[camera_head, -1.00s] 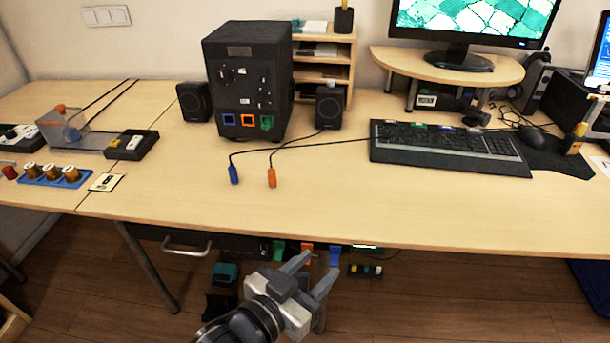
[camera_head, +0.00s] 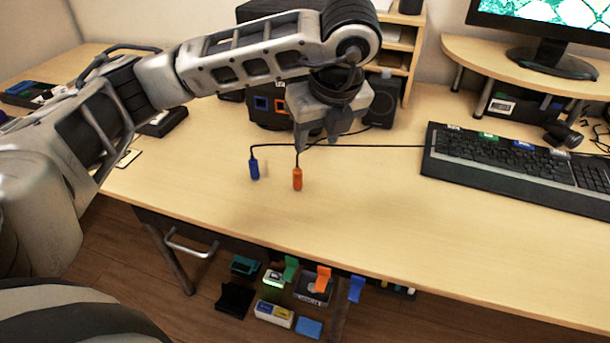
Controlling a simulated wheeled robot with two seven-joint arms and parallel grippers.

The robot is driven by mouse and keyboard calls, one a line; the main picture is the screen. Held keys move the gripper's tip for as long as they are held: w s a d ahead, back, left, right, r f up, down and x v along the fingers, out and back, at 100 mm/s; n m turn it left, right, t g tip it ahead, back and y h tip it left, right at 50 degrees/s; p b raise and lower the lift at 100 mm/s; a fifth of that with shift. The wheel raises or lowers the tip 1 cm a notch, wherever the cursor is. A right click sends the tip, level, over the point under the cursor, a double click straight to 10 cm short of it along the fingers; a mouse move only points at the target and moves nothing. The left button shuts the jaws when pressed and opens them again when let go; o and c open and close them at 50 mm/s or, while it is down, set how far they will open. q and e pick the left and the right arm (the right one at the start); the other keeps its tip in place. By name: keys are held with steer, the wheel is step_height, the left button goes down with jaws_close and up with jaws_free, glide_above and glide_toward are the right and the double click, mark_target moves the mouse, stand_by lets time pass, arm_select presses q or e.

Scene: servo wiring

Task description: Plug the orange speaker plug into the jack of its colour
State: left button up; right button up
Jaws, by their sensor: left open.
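The orange plug (camera_head: 297,179) is on the table in front of the black speaker box, its thin black cable leading off from its far end. The orange jack (camera_head: 281,105) shows on the face of the black box (camera_head: 255,121), just left of my gripper. My left gripper (camera_head: 317,143) is open and empty, pointing down, beyond and slightly right of the orange plug and apart from it. My left arm and gripper hide much of the box and the green jack. My right gripper is out of view.
A blue plug (camera_head: 254,168) is left of the orange one, and a blue jack (camera_head: 262,103) is left of the orange jack. A small speaker (camera_head: 382,101) stands behind my gripper. A keyboard (camera_head: 520,165) is at the right. The front table is clear.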

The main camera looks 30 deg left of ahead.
arm_select(q)
steer(key=b, duration=0.5)
glide_above(298, 171)
steer(key=s+d, duration=0.1)
steer(key=d, duration=0.1)
steer(key=shift+n, duration=0.3)
step_height(298, 171, down, 8)
steer(key=shift+s+d+f, duration=0.1)
steer(key=shift+d, duration=0.05)
steer(key=shift+w+a+f, duration=0.2)
steer(key=shift+a+f, duration=0.15)
steer(key=shift+f, duration=0.3)
steer(key=shift+y, duration=0.3)
steer(key=x, duration=0.5)
steer(key=shift+a+r, duration=0.1)
jaws_close()
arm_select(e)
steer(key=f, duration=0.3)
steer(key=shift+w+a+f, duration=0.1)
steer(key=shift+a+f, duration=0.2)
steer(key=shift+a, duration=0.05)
